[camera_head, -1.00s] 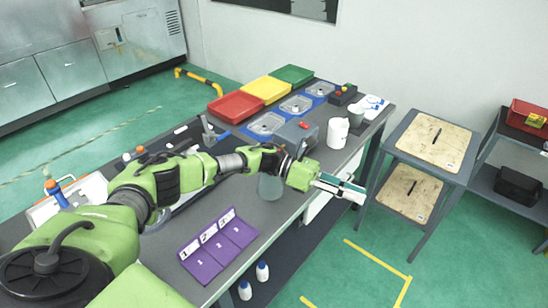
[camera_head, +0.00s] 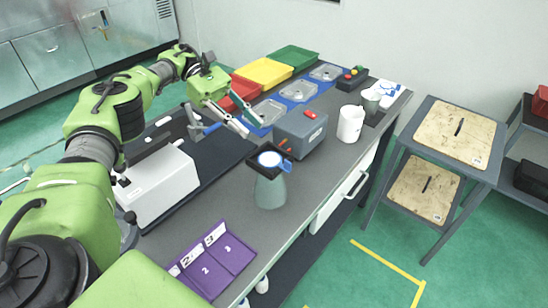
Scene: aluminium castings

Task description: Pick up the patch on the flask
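A grey-green conical flask (camera_head: 270,192) stands upright on the dark grey table, near its front edge. A dark square frame sits over its mouth. A round white patch with a blue rim (camera_head: 269,159) lies on top in that frame. My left gripper (camera_head: 251,128) is behind and above the flask, a little to its left in the picture, clear of the patch. Its two fingers are spread apart with nothing between them. My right gripper is not in view.
A grey box with a red top part (camera_head: 300,134) stands just right of the flask, with a white mug (camera_head: 350,124) beyond. A white machine (camera_head: 158,185) stands left. Red, yellow and green trays (camera_head: 265,72) line the back. A purple numbered holder (camera_head: 215,262) lies in front.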

